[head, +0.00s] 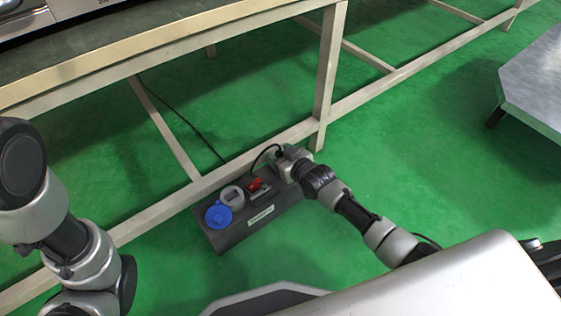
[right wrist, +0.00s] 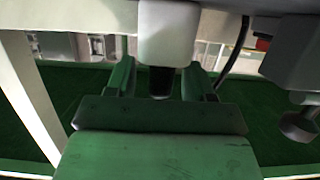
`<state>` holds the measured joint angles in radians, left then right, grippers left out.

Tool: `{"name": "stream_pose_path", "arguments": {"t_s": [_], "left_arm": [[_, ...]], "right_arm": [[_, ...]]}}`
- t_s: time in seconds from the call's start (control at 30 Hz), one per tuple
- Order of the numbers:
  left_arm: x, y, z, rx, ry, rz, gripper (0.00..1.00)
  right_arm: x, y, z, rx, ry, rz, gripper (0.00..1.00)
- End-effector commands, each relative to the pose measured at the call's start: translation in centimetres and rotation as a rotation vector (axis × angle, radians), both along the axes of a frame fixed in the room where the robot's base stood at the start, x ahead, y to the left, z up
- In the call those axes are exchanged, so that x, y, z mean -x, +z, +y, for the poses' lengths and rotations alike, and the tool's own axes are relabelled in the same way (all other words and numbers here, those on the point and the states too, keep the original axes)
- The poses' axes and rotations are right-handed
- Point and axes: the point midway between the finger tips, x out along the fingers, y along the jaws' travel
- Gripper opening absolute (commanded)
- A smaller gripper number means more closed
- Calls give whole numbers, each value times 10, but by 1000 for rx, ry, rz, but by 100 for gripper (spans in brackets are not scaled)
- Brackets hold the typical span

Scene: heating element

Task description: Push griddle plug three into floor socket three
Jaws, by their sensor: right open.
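A dark grey floor socket box (head: 235,234) lies on the green floor beside the table's lower rail. My right gripper (head: 283,163) is at the box's far right end. In the right wrist view, the fingers of my open right gripper (right wrist: 158,78) stand either side of a pale block with a black end, which looks like the plug (right wrist: 168,35). A black cable (head: 264,150) loops to the gripper, and it also shows in the right wrist view (right wrist: 236,52). The gripper hides the socket there, so I cannot tell how deep the plug sits. My left gripper is out of view.
The box carries a blue round cover (head: 218,214), a pale round socket (head: 232,196) and a red part (head: 256,184). A table leg (head: 328,75) and lower rail (head: 215,180) stand close behind the gripper.

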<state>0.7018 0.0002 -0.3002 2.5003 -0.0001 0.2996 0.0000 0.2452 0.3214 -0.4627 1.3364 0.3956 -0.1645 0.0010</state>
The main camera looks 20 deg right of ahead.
Motion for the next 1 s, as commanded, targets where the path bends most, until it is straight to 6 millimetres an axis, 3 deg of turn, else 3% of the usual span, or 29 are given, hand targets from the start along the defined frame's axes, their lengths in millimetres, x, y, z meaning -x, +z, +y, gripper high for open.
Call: {"name": "stream_pose_path", "arguments": {"t_s": [0.1, 0.43, 0.77, 1.0], "left_arm": [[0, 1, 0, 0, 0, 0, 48], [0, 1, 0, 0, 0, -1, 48], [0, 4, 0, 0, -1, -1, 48], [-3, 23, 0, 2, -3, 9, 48]], "right_arm": [[0, 1, 0, 0, 0, 0, 50], [0, 0, 0, 0, 0, 0, 0], [0, 5, 0, 0, 0, -1, 0], [0, 30, 0, -1, 0, -2, 0]]}}
